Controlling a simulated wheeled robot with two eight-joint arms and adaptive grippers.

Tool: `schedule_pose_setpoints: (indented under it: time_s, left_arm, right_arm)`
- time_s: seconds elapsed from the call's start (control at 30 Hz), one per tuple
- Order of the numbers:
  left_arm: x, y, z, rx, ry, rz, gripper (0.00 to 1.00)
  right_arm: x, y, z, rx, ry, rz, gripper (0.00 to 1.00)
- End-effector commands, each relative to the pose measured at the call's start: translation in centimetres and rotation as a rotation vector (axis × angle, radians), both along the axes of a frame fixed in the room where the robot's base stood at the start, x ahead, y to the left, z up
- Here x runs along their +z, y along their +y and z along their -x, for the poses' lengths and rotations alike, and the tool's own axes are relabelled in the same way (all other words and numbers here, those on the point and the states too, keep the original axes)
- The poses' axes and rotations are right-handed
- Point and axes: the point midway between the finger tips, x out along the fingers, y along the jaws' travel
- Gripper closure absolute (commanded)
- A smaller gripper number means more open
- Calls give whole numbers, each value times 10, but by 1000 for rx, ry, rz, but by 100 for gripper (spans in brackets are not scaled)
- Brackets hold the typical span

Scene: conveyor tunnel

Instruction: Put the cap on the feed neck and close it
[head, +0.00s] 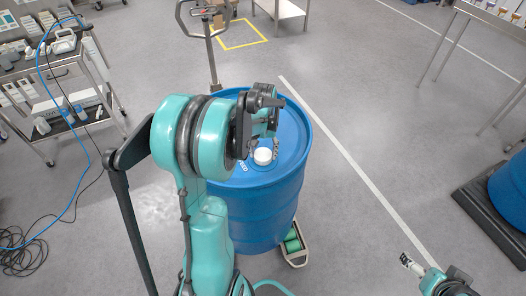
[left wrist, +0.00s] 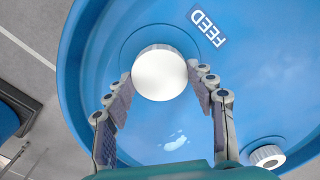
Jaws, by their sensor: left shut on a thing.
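The blue drum (head: 262,205) stands upright in the middle of the head view. A round white cap (head: 263,156) is at its top, and it fills the space between my fingertips in the left wrist view (left wrist: 159,73). My left gripper (left wrist: 159,82) points down at the lid and is shut on the cap's sides. The cap is over a round recess beside the FEED label (left wrist: 207,28). The feed neck is hidden beneath the cap, so I cannot tell whether the cap is seated. My right gripper (head: 412,265) is at the lower right, apart from the drum; its jaws are unclear.
A second white capped neck (left wrist: 267,156) is near the lid's rim. The drum stands by a pallet-truck handle (head: 207,35). A cart of instruments (head: 60,75) is at left, with cables on the floor. Another blue drum (head: 510,190) is at right.

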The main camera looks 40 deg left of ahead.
Motion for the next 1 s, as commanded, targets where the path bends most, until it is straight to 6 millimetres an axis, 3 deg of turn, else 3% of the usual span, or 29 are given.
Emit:
schedule_pose_setpoints:
  time_s: [0.13,0.3,0.33,0.4,0.43,0.77,0.87,1.0]
  left_arm:
    - [-1,-1,1,-49,3,2,85]
    - [-1,-1,1,-291,2,2,85]
    - [-1,-1,1,-314,2,2,42]
    - [-1,-1,1,-305,2,2,24]
    - [-1,-1,1,-305,2,2,21]
    - [1,0,0,-302,1,0,21]
    - [9,0,0,-301,1,0,21]
    - [35,0,1,-302,1,0,21]
  right_arm:
    - [0,0,0,0,0,0,5]
    - [-1,0,0,0,0,0,5]
    - [-1,0,0,0,0,0,5]
    - [-1,0,0,0,0,0,5]
    - [-1,0,0,0,0,0,5]
    - [0,0,0,0,0,0,5]
    - [0,0,0,0,0,0,5]
    - [0,0,0,0,0,0,5]
